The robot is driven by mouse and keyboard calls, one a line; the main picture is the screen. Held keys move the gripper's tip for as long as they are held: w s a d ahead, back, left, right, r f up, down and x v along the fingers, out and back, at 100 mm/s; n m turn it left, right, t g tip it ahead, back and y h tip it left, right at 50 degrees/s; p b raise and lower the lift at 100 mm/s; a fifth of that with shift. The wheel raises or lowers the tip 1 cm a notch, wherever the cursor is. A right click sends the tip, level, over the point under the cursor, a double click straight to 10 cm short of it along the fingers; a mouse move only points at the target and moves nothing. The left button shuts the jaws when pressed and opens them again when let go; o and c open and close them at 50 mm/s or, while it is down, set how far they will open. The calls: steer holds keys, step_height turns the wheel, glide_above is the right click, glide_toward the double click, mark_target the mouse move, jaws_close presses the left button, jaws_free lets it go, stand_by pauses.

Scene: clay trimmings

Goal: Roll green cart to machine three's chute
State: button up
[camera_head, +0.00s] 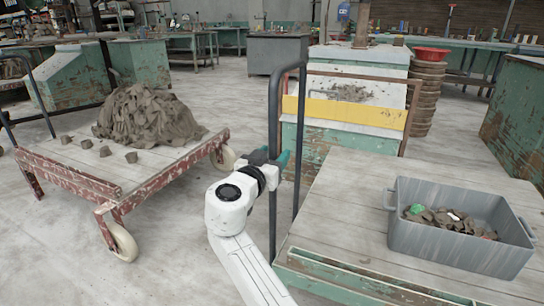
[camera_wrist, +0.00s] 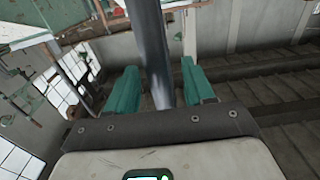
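The green cart (camera_head: 330,200) stands at the lower right, with a worn pale deck and chipped green sides. Its dark hoop handle (camera_head: 273,215) rises at the deck's left end. My gripper (camera_head: 276,160) is at the near post of this handle. In the wrist view, the dark post (camera_wrist: 157,50) runs between the two green fingers of my gripper (camera_wrist: 160,85), with a gap visible beside it. A green machine with a yellow band (camera_head: 345,112) and a sloped pale top stands beyond the cart. I can read no number on it and cannot tell if it is machine three.
A grey tub (camera_head: 455,248) of clay scraps rests on the green cart. A red cart (camera_head: 75,172) with a clay heap (camera_head: 147,115) stands left, close to my arm. Stacked round brown items under a red bowl (camera_head: 431,54) stand behind right. Floor between the carts is clear.

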steer(key=o, duration=0.6)
steer(key=shift+d, duration=0.1)
steer(key=shift+c, duration=0.2)
steer(key=p+v, duration=0.1)
steer(key=v, duration=0.8)
